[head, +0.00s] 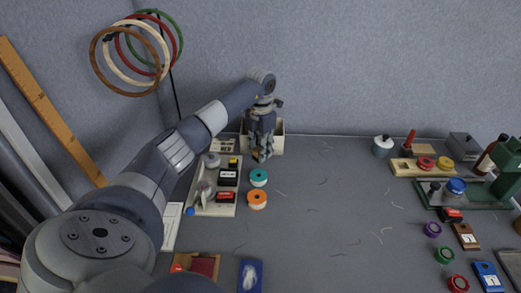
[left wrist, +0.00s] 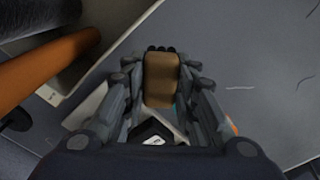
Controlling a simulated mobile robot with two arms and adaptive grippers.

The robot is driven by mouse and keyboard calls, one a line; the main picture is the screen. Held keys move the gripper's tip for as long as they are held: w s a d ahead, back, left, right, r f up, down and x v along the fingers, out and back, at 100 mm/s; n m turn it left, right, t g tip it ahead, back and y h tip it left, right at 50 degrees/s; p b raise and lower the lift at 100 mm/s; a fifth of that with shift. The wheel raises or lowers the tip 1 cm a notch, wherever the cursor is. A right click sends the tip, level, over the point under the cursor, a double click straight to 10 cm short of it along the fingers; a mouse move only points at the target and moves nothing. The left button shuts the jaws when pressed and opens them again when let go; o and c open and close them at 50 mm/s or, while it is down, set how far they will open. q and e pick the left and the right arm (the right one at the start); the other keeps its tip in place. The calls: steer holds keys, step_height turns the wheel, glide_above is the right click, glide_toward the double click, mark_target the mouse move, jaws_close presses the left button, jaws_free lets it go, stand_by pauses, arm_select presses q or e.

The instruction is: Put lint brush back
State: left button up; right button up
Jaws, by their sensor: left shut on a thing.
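My left gripper (head: 262,154) points down at the back of the table, in front of a cream holder (head: 278,138) by the wall. In the left wrist view, my left gripper (left wrist: 160,95) is shut on a brown block-like thing (left wrist: 160,80), which I take to be the lint brush. Dark rounded bits show at its far end. In the head view the fingers hide most of it, and I cannot tell whether it touches the holder or the table. My right gripper is not in view.
A cream tray (head: 212,211) with small boxes stands left of the gripper. Teal (head: 258,177) and orange (head: 257,199) spools stand near its right side. Thread scraps lie on the mostly clear middle table. More spools and a green machine (head: 508,160) are at right.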

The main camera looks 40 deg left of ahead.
arm_select(q)
steer(key=shift+f, duration=0.25)
step_height(320, 180, down, 3)
steer(key=b, duration=0.3)
steer(key=shift+f, duration=0.1)
steer(key=shift+a, duration=0.1)
steer(key=o, duration=0.9)
steer(key=shift+o, duration=0.2)
